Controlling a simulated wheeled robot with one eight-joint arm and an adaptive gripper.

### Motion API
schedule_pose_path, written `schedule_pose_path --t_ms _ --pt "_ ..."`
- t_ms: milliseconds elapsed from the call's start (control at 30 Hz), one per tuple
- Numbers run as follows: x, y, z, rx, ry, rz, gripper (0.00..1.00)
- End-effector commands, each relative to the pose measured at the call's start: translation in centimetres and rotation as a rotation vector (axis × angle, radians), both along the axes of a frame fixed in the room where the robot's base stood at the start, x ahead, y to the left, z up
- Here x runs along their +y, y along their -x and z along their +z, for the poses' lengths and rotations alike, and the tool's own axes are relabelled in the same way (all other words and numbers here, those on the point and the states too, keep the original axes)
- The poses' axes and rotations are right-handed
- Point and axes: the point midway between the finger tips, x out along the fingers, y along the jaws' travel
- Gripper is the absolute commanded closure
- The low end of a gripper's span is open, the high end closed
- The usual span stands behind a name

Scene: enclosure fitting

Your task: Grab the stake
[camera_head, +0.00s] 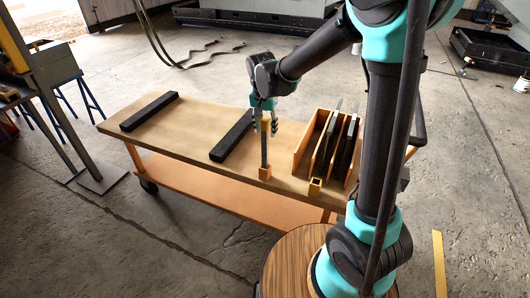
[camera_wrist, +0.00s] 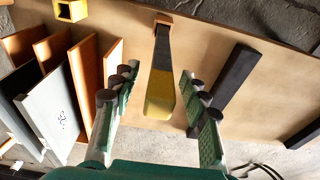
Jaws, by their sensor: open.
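The stake (camera_head: 264,151) is a slim grey post with a yellow upper end. It stands upright in a small orange block (camera_head: 265,173) near the front edge of the bench. In the wrist view the stake (camera_wrist: 160,62) runs from its block at the top down to its wide yellow end, between my two fingers. My gripper (camera_head: 264,127) is open around the stake's upper end. In the wrist view my gripper (camera_wrist: 161,81) shows a visible gap on both sides of the stake.
A wooden rack (camera_head: 306,143) with upright panels stands to the right on the bench (camera_head: 190,125). A yellow square socket (camera_head: 315,186) sits at the rack's front. Two dark bars lie to the left, one (camera_head: 232,137) close to the stake and one (camera_head: 150,111) farther off.

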Motion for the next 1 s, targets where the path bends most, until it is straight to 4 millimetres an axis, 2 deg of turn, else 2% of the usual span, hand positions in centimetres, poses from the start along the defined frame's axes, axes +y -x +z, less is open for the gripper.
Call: schedule_pose_path --t_ms 133,367,733,1000 --pt "-0.11 -0.17 -1.21 0.0 0.0 -0.001 0.55" --pt "-0.11 -0.16 -1.33 0.0 0.0 0.0 0.55" --pt "-0.11 -0.16 -1.3 0.0 0.0 0.0 1.0" --pt "-0.11 -0.16 -1.29 0.0 0.0 0.0 1.0"
